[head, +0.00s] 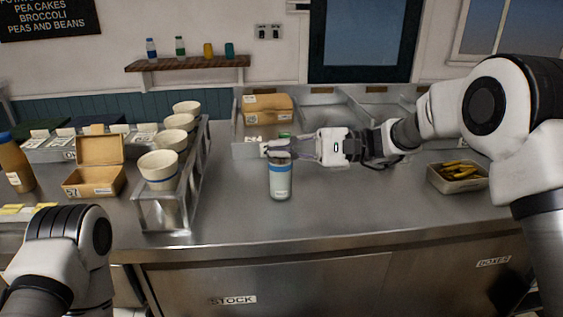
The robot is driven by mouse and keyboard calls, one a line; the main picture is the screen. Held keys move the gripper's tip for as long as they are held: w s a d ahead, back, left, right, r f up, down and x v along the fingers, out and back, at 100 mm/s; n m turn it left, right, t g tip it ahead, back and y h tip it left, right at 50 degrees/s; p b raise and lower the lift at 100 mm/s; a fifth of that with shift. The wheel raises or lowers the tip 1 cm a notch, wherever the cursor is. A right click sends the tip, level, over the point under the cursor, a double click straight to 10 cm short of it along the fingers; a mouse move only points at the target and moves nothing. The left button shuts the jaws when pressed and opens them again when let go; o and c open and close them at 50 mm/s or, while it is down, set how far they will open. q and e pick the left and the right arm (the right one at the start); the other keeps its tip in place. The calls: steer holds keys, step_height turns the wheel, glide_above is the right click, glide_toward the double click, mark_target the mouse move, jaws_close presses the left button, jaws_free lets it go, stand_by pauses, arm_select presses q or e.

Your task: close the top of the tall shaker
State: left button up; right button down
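The tall shaker (280,182) stands upright on the steel counter, near the middle of the head view. It has a pale body, a blue band and a grey top. My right gripper (282,148) reaches in from the right, with its fingers level with the shaker's top and just over or behind it. The fingers overlap the top in the picture, so I cannot tell whether they touch it, how the top sits, or how far apart they are. My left arm shows at the lower left; its gripper is out of view.
A rack of white cups (160,168) stands left of the shaker, beside an open cardboard box (95,182). A tan box (268,108) sits behind in a steel tray. A small green item (285,135) lies behind the fingers. A tub (458,184) is at right. The counter front is clear.

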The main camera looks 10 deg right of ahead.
stand_by(0.3)
steer(key=c, duration=1.3)
jaws_free()
steer(key=shift+f, duration=0.1)
steer(key=shift+d, duration=0.1)
steer(key=d, duration=1.2)
steer(key=shift+s, duration=0.2)
